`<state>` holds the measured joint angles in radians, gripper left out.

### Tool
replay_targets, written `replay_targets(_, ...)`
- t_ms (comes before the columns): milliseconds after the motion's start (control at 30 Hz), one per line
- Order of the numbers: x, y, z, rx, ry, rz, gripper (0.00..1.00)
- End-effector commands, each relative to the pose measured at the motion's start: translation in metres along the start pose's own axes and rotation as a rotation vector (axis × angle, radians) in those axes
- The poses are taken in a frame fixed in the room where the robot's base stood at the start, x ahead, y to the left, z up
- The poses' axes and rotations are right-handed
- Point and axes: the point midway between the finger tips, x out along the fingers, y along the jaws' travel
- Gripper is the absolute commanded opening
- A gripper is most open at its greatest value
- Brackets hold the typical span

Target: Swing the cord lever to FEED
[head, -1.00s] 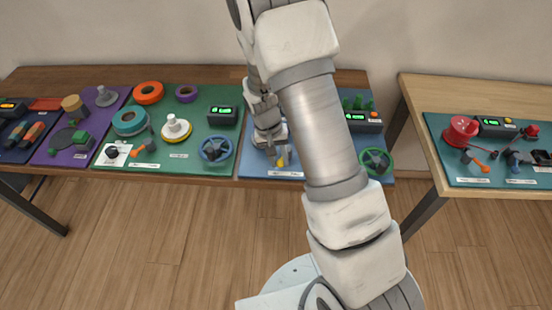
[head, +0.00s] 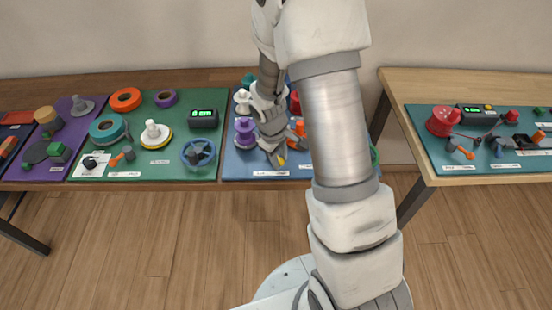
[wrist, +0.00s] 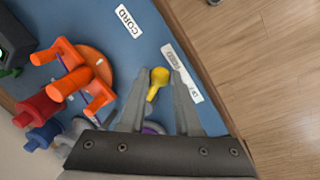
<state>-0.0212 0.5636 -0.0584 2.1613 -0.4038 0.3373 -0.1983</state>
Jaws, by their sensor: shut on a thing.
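The cord lever has a yellow handle (wrist: 151,92) with a round knob, seen in the wrist view. My gripper (wrist: 157,73) has its two grey fingers on either side of it, shut on the handle. A white label strip (wrist: 182,72) lies just past the fingertips; its small print is hard to read. A white "CORD" label (wrist: 128,21) is farther up the blue board (wrist: 150,35). In the head view, my gripper (head: 275,153) is low over the blue board's front part, and the yellow handle (head: 281,160) shows at its tip. The lever's base is mostly hidden.
An orange fixture with posts (wrist: 80,72) stands close beside the fingers in the wrist view, with red (wrist: 36,107) and blue (wrist: 44,136) spools near it. A purple spool (head: 244,132) stands left of my gripper. My arm hides the board's right part.

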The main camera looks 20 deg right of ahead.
Motion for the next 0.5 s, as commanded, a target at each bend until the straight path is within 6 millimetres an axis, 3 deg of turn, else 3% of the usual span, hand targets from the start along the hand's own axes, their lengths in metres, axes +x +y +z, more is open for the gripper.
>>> replay_targets(500, 0.0002, 0.0047, 0.0013, -0.074, 0.015, 0.001, 0.00)
